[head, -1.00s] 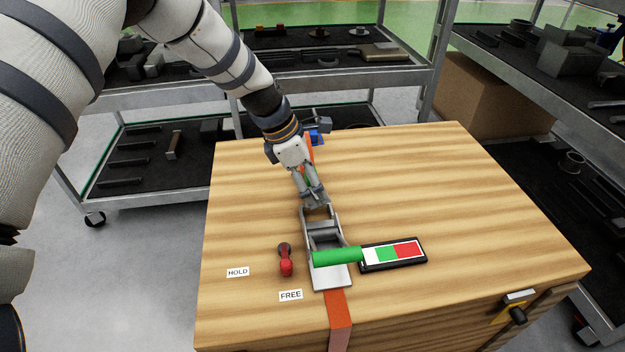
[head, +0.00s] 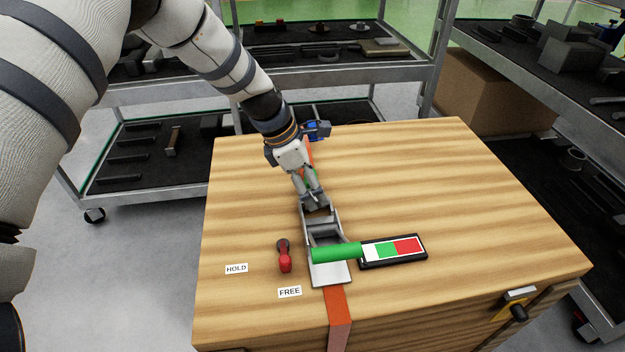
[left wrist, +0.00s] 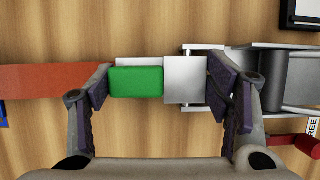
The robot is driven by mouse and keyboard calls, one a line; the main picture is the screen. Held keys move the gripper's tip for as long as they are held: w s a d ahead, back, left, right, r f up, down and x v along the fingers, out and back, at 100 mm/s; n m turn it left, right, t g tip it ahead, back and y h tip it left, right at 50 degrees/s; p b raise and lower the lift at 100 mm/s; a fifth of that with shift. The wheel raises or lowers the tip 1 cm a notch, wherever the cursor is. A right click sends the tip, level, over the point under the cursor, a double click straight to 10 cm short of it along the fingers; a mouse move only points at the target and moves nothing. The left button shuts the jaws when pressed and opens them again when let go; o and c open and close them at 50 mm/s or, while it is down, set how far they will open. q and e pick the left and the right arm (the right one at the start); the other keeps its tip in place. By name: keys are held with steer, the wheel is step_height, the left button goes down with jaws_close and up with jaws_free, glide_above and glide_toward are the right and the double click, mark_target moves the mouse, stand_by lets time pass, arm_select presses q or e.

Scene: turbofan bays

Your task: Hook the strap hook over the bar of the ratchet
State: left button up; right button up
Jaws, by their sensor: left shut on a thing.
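The strap hook is a metal piece with a green block (left wrist: 136,81), joined to an orange strap (left wrist: 50,82). My left gripper (head: 313,200) is shut on the hook, with a finger at each end of it in the left wrist view (left wrist: 158,78). The ratchet (head: 330,272) is a metal frame with a green handle (head: 336,253) on the wooden bench. The hook's plain metal end (left wrist: 184,80) lies between the ratchet's side arms, by my right-hand finger. The bar is hidden there, so I cannot tell whether the hook is over it. My right gripper is out of view.
A red-knobbed lever (head: 285,258) stands left of the ratchet, near the HOLD (head: 236,268) and FREE (head: 289,292) labels. A panel with white, green and red fields (head: 393,251) lies to the right. The bench top (head: 470,190) is clear on the right.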

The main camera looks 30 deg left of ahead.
arm_select(q)
steer(key=o, duration=1.5)
steer(key=shift+c, duration=0.2)
